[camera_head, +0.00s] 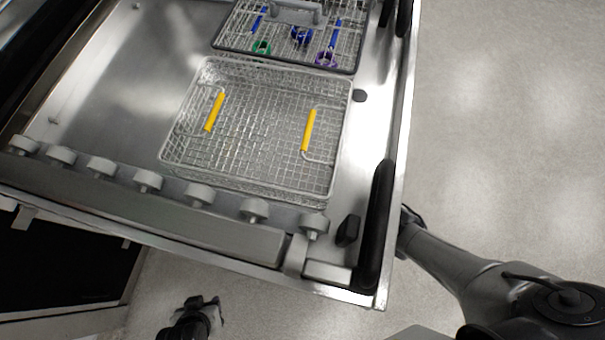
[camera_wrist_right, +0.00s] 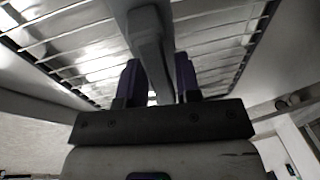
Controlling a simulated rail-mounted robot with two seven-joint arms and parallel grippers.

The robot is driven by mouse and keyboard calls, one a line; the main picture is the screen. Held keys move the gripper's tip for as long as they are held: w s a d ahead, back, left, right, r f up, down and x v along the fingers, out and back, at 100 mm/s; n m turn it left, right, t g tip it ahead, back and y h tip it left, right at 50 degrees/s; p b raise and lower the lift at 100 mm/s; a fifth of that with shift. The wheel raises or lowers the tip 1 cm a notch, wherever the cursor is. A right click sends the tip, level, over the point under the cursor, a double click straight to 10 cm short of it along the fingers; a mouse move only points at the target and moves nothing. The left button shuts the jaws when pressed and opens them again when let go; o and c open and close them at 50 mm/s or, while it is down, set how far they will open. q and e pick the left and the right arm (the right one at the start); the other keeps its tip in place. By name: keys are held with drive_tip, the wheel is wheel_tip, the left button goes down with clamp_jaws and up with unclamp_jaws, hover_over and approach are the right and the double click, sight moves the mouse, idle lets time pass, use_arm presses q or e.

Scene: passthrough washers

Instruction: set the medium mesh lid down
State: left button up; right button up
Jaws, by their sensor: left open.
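A rectangular wire mesh basket (camera_head: 262,130) with two yellow handle grips (camera_head: 309,130) sits on the steel tray surface. I cannot tell whether a separate medium mesh lid lies on it. My left gripper (camera_head: 202,304) is open and empty, low in front of the tray's front edge, apart from the basket. My right gripper is mostly hidden beyond the tray's right edge in the head view. In the right wrist view my right gripper (camera_wrist_right: 158,85) has its dark fingers either side of a grey bar; whether they grip it is unclear. Wire mesh (camera_wrist_right: 215,40) shows above it.
A second mesh tray (camera_head: 345,50) with a grey handle (camera_head: 295,10) and blue, green and purple parts stands behind the basket. Several round rollers (camera_head: 148,180) line the front edge. A black handle (camera_head: 376,225) stands at the right edge. Bare steel (camera_head: 110,75) lies left of the basket.

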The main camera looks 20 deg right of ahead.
drive_tip(key=shift+o, duration=0.6)
drive_tip(key=shift+r, duration=0.1)
wheel_tip(320, 180, up, 12)
drive_tip(key=s+p, duration=0.2)
drive_tip(key=p, duration=0.7)
idle(0.7)
